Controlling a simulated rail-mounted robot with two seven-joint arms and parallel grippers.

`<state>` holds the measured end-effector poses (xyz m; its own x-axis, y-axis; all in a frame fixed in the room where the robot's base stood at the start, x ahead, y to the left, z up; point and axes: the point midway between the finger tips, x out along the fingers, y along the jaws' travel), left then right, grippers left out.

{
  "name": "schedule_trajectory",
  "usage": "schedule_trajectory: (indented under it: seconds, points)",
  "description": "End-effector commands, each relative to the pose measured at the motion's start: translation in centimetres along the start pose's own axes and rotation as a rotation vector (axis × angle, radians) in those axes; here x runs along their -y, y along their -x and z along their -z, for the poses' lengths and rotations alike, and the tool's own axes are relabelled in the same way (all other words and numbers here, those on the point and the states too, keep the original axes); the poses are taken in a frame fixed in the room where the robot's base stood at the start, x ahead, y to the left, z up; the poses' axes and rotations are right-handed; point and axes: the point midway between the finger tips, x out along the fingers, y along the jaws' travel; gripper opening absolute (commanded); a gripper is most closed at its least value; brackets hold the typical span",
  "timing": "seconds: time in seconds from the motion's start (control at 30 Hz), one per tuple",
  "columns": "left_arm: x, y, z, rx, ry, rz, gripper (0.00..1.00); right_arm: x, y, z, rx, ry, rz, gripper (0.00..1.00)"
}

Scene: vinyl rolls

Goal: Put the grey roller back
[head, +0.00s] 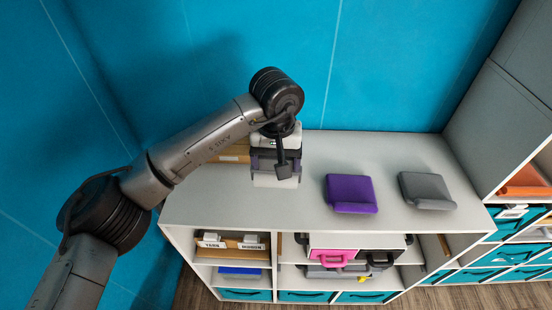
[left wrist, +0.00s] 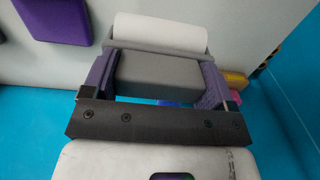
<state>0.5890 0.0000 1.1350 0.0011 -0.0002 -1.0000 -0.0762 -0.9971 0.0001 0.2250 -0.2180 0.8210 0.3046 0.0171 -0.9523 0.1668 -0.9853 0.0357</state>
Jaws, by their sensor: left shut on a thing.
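My left gripper (head: 268,163) is over the left part of the white counter, with its purple fingers pointing down. In the left wrist view the gripper (left wrist: 155,78) is shut on the grey roller (left wrist: 158,75), a grey block with a white roll along its far side. In the head view the roller (head: 272,181) is partly hidden by the gripper; I cannot tell whether it touches the counter. A grey sloped stand (head: 426,188) lies empty at the right of the counter. A purple stand (head: 350,193) lies empty to its left. My right gripper is not in view.
A brown cardboard box (head: 235,152) stands behind my left gripper. The white counter (head: 380,150) is clear around the stands. Shelves below hold teal bins, a pink-fronted case (head: 330,257) and labelled boxes. A blue wall (head: 390,60) rises behind; a grey cabinet (head: 500,120) stands at right.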

Motion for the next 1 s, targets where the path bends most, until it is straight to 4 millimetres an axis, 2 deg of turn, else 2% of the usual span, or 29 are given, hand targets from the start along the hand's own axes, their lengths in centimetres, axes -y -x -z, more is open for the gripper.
schedule_trajectory:
  seconds: [0.27, 0.8, 1.0]
  points:
    - [0.0, -1.3, 0.0, -0.001, 0.001, 0.000, 0.37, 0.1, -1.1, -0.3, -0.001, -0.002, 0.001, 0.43]
    - [0.1, -6.1, 0.0, 0.000, 0.001, 0.001, 0.37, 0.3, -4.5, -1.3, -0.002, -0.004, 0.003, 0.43]
    - [0.0, -6.9, 0.0, -0.001, 0.001, 0.000, 0.37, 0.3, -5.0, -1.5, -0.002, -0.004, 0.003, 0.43]
